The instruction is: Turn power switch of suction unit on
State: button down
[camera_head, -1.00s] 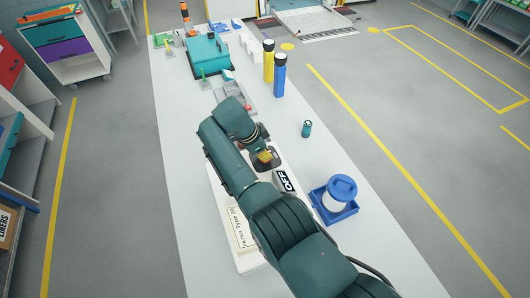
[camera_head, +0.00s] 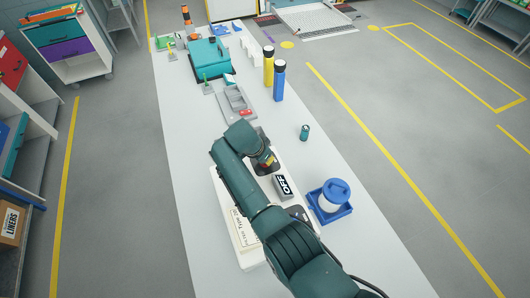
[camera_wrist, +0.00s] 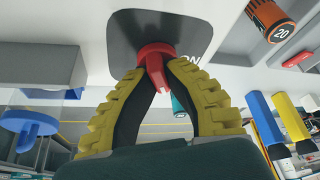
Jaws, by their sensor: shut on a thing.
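The suction unit (camera_head: 218,190) is a low white body on the long table, partly hidden by my arm. A block with a large OFF label (camera_head: 284,186) shows on its right side. In the wrist view, the red power switch (camera_wrist: 157,62) sits on a dark plate (camera_wrist: 125,27), with an ON label (camera_wrist: 186,57) partly visible to its right. My gripper (camera_wrist: 157,72) has its yellow-and-black fingers closed around the switch, one on each side. In the head view, my gripper (camera_head: 266,161) is at the unit's far end.
A blue tray (camera_head: 345,215) with a white-and-blue container stands right of the unit. A small teal can (camera_head: 304,132) stands near the table's right edge. Farther off are a grey tray (camera_head: 236,100), yellow (camera_head: 268,67) and blue (camera_head: 279,82) bottles, and a teal case (camera_head: 209,55).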

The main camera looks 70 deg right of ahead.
jog(key=n+t+p, duration=0.2)
jog(key=n+p, duration=0.2)
jog(key=n, duration=0.2)
jog(key=shift+s, duration=0.1)
jog(key=n+t, duration=0.1)
jog(key=n, duration=0.2)
jog(key=n+t+y+p, duration=0.1)
jog(key=n, duration=0.2)
jog(key=shift+a+f+n+t+p, duration=0.1)
jog(key=shift+f+n+t+p, duration=0.1)
jog(key=shift+n+t+p, duration=0.1)
dwell(0.3)
jog(key=c, duration=1.1)
grip_release()
jog(key=shift+r, duration=0.1)
jog(key=v, duration=1.2)
